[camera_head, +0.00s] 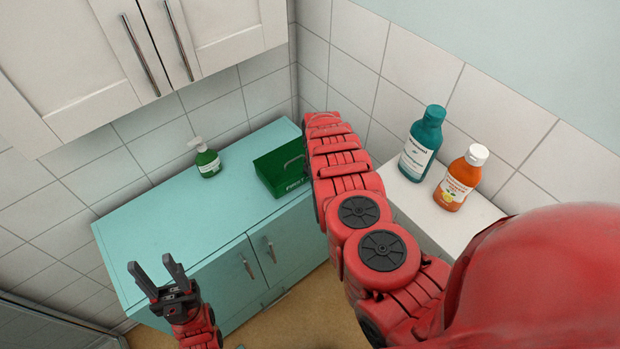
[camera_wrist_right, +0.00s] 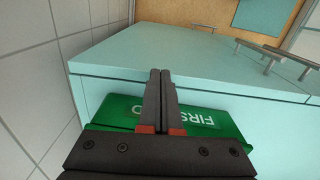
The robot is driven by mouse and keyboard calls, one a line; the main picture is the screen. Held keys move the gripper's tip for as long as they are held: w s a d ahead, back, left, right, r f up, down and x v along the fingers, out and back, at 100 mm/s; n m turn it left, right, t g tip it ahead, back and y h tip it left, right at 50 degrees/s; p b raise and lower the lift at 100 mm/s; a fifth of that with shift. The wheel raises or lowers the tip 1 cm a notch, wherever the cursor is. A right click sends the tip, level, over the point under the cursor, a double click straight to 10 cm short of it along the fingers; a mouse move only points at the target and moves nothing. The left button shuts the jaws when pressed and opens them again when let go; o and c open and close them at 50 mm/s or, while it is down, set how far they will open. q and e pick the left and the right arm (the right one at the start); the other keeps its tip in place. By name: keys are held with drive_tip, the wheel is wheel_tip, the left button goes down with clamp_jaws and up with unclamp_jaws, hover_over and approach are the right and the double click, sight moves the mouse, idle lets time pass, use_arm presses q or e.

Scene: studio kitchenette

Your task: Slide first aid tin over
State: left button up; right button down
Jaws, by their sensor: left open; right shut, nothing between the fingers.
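The green first aid tin (camera_head: 277,172) stands on the teal counter top (camera_head: 185,205) near its right end, with white lettering on its front face. My right arm passes just to its right in the head view and hides part of that side. The right gripper is hidden there. In the right wrist view, the right gripper (camera_wrist_right: 160,72) is shut and empty, its fingers in front of the tin (camera_wrist_right: 207,123); I cannot tell whether they touch it. My left gripper (camera_head: 153,275) is open and empty, by the counter's front left, away from the tin.
A green pump bottle (camera_head: 208,163) stands at the counter's back, left of the tin. A teal bottle (camera_head: 421,145) and an orange bottle (camera_head: 455,185) stand on a white surface (camera_head: 408,196) at right. White cabinets (camera_head: 75,50) hang above. The counter's left part is clear.

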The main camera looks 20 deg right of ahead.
sight(310, 185)
drive_tip(key=shift+w+a+f, duration=0.1)
drive_tip(key=shift+w+a, duration=0.2)
drive_tip(key=shift+w, duration=0.25)
drive_tip(key=w+a+b, duration=0.1)
drive_tip(key=b, duration=0.1)
drive_tip(key=shift+w+b, duration=0.3)
drive_tip(key=shift+b, duration=0.05)
